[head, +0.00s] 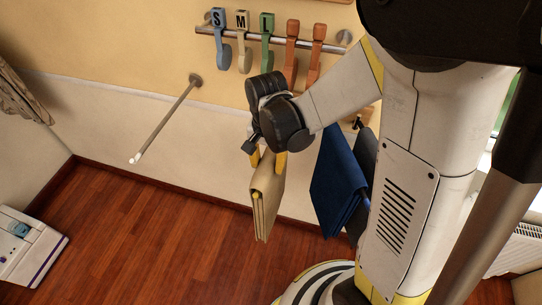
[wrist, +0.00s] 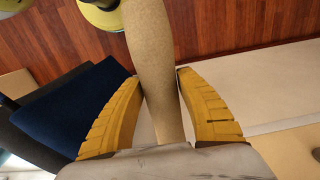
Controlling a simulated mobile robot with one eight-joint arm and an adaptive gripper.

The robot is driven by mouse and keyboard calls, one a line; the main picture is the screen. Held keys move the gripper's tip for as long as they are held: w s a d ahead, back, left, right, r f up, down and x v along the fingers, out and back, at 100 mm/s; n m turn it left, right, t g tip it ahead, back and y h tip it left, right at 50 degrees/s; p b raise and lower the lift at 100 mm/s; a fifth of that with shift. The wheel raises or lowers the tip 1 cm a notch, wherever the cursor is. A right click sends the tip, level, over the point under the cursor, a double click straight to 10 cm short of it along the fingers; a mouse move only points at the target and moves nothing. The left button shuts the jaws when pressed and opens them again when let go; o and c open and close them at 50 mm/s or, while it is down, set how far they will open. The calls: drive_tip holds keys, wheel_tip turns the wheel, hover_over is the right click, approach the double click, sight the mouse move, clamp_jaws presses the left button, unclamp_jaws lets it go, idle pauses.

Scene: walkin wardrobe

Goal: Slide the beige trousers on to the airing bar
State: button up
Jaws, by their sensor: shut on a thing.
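The beige trousers (head: 266,201) hang folded from my gripper (head: 268,160), which is shut on their top. In the wrist view the beige cloth (wrist: 152,48) runs between the two yellow fingers of my gripper (wrist: 158,76). The airing bar (head: 166,118) is a thin metal rod standing out from the wall, with a pale free tip at its lower left end. It is bare. The trousers are to the right of the bar and lower in the picture, clear of it. The bar does not show in the wrist view.
Dark blue folded trousers (head: 338,185) hang to the right, beside a darker garment (head: 366,160). A wall rail (head: 335,47) above holds coloured hangers marked S, M and L. A white appliance (head: 28,250) stands at lower left. The floor (head: 140,240) below the bar is clear.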

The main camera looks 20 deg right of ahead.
drive_tip(key=s+a, duration=0.9)
drive_tip(key=s, duration=0.3)
drive_tip(key=s+a, duration=0.9)
drive_tip(key=s, duration=0.2)
drive_tip(key=shift+s+a+b, duration=0.2)
drive_tip(key=shift+s+b, duration=0.1)
drive_tip(key=shift+s, duration=0.05)
idle(0.5)
drive_tip(key=shift+w, duration=0.1)
